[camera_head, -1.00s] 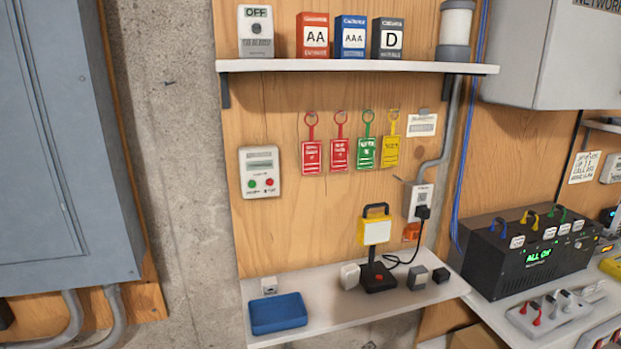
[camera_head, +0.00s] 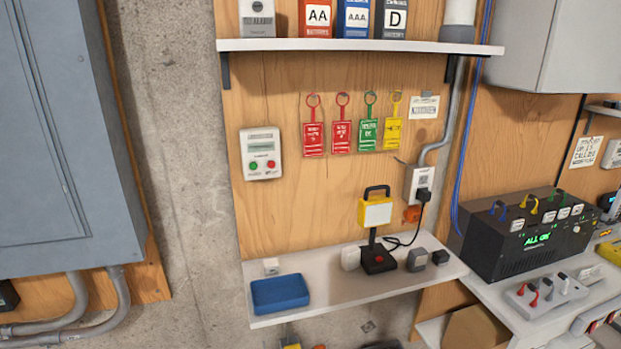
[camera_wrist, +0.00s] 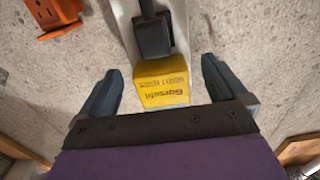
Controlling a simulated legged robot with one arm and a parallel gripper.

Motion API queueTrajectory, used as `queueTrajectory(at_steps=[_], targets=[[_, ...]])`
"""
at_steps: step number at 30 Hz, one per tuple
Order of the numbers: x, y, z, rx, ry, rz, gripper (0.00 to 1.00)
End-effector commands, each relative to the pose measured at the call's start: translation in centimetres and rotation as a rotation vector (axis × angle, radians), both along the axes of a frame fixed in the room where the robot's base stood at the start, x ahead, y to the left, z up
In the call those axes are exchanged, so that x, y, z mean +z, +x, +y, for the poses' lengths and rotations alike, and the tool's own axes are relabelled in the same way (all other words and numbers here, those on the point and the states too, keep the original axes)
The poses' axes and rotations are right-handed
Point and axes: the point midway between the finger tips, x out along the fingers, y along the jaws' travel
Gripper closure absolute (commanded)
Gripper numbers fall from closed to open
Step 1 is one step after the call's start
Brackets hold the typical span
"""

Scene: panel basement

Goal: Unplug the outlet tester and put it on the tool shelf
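A yellow block with dark upside-down print (camera_wrist: 162,83), apparently the outlet tester, sits at a pale strip in the wrist view, just below a black plug-like piece (camera_wrist: 153,37). My gripper (camera_wrist: 162,66) is open, one finger on each side of the yellow block with gaps between; nothing is held. In the head view my gripper does not show; a yellow bit (camera_head: 291,346) shows at the bottom edge under the lower shelf. The lower white shelf (camera_head: 330,292) holds a blue tray (camera_head: 278,294), a yellow work lamp (camera_head: 376,212) and small adapters. Neither shelf is visibly labelled as the tool shelf.
The upper shelf (camera_head: 360,47) holds battery boxes. A wall outlet (camera_head: 419,183) has a black plug and cord. A black power unit (camera_head: 525,235) stands at right, a grey cabinet (camera_head: 60,150) at left. An orange piece (camera_wrist: 50,17) is near my gripper. The lower shelf's front has bare room.

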Motion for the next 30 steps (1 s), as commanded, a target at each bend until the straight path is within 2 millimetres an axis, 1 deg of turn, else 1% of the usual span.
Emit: queueTrajectory(at_steps=[1, 2, 24, 26, 27, 28, 30], targets=[[0.0, 0.0, 0.01, 0.0, 0.0, 0.0, 0.07], [0.0, 0.0, 0.01, 0.0, 0.0, 0.0, 0.1], [0.0, 0.03, -0.13, -0.002, 0.0, 0.0, 0.8], [0.0, 0.03, -0.15, -0.003, 0.0, 0.0, 0.85], [0.01, 0.03, -0.16, -0.003, 0.0, 0.0, 0.9], [0.01, 0.03, -0.17, -0.003, 0.0, 0.0, 0.92], [0.01, -0.04, -0.21, -0.003, 0.0, 0.0, 0.92]])
